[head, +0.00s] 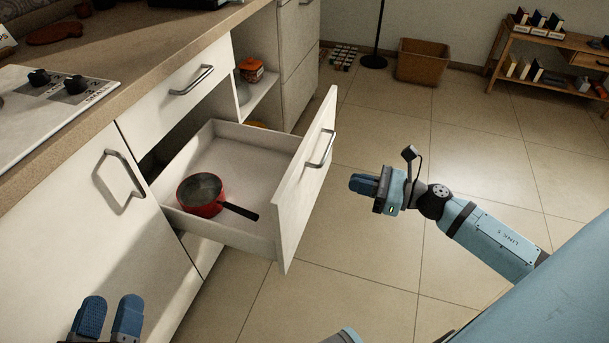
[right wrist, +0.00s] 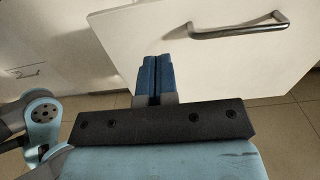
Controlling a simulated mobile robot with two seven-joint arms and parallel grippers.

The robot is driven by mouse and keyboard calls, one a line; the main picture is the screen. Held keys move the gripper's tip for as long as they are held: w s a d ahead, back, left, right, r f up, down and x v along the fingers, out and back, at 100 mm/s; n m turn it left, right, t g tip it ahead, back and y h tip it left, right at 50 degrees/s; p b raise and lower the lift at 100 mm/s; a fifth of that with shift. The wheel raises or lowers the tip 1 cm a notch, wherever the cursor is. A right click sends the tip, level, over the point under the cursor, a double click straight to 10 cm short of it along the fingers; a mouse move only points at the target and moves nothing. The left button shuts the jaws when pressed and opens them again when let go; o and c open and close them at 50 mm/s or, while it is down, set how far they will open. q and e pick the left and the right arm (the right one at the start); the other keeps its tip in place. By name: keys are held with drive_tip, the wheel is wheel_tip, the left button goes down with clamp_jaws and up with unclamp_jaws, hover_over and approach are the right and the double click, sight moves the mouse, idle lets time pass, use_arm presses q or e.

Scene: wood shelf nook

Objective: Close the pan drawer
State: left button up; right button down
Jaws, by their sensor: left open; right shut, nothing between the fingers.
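The pan drawer (head: 282,200) is pulled out from the cabinet. Its white front panel with a metal handle (head: 320,150) faces right in the head view. A red pan (head: 201,196) with a dark handle lies inside it. My right gripper (head: 364,184) is shut and empty, to the right of the drawer front and apart from it in the head view. In the right wrist view its blue fingers (right wrist: 155,76) are together, pointing at the white drawer front (right wrist: 200,60), with the handle (right wrist: 238,28) to their upper right. My left gripper (head: 108,318) is open and empty at the bottom left, near a cabinet door.
A closed drawer (head: 172,80) and a cabinet door (head: 85,225) with handles flank the open drawer. An open shelf holds an orange jar (head: 250,70). A wicker basket (head: 423,62) and a wooden shelf unit (head: 550,50) stand at the back.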

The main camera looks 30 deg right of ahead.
sight(299, 168)
use_arm(q)
drive_tip(key=shift+f+b, duration=0.4)
drive_tip(key=shift+f, duration=0.3)
use_arm(e)
drive_tip(key=x, duration=1.1)
drive_tip(key=shift+w+a, duration=0.15)
drive_tip(key=shift+w, duration=0.1)
drive_tip(key=shift+w+a, duration=0.25)
use_arm(q)
wheel_tip(299, 168, up, 4)
drive_tip(key=t+p, duration=0.1)
drive_tip(key=p, duration=0.2)
wheel_tip(299, 168, down, 6)
drive_tip(key=g+b, duration=0.2)
drive_tip(key=b, duration=0.2)
drive_tip(key=shift+d+b, duration=0.25)
drive_tip(key=shift+b, duration=0.05)
use_arm(e)
drive_tip(key=x, duration=3.4)
drive_tip(key=shift+w+r, duration=0.2)
drive_tip(key=shift+r, duration=0.05)
